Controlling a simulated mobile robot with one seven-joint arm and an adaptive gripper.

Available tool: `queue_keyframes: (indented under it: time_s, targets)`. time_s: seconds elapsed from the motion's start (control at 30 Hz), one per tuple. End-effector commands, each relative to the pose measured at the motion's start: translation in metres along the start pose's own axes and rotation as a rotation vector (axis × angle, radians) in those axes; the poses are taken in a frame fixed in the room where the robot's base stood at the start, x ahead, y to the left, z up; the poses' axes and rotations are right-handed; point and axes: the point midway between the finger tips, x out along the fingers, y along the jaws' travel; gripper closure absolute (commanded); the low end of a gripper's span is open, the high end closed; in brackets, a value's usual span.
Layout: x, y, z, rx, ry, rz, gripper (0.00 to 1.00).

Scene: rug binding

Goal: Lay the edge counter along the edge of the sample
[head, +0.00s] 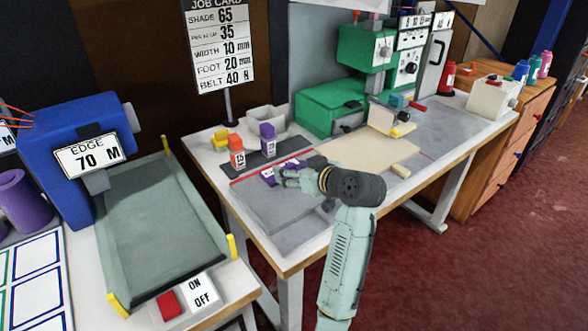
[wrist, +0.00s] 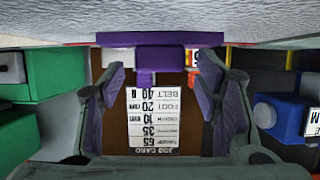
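A purple and white piece, apparently the edge counter (head: 268,176), lies on the bench close to the red strip. In the wrist view, which is upside down, a purple bar with a purple block on it (wrist: 160,58) stands ahead of my fingers, apparently the same piece. The grey sample (head: 285,212) lies flat on the bench, with a red strip (head: 248,178) along its far side. My gripper (head: 290,178) is low over the sample beside the purple piece. In the wrist view its fingers (wrist: 163,92) are apart with nothing gripped between them. The arm hides part of the sample.
Labelled orange (head: 237,159) and purple (head: 267,139) blocks stand on a dark strip behind the sample. A job card (head: 220,45) stands behind them. A green machine (head: 330,106) and a beige board (head: 375,155) are to the right. A tray machine (head: 160,225) is at left.

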Motion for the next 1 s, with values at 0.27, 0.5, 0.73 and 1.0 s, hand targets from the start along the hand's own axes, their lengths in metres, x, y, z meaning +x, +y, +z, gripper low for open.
queue_keyframes:
  time_s: [0.27,0.5,0.73,1.0]
  targets:
    - [0.0,0.0,0.0,0.0,0.0,0.0,0.39]
    - [-0.019,0.001,-0.003,0.0,0.003,0.003,0.39]
    - [-0.069,0.001,-0.002,-0.002,0.002,0.005,0.39]
    - [-0.113,0.001,-0.003,0.0,0.002,0.002,0.39]
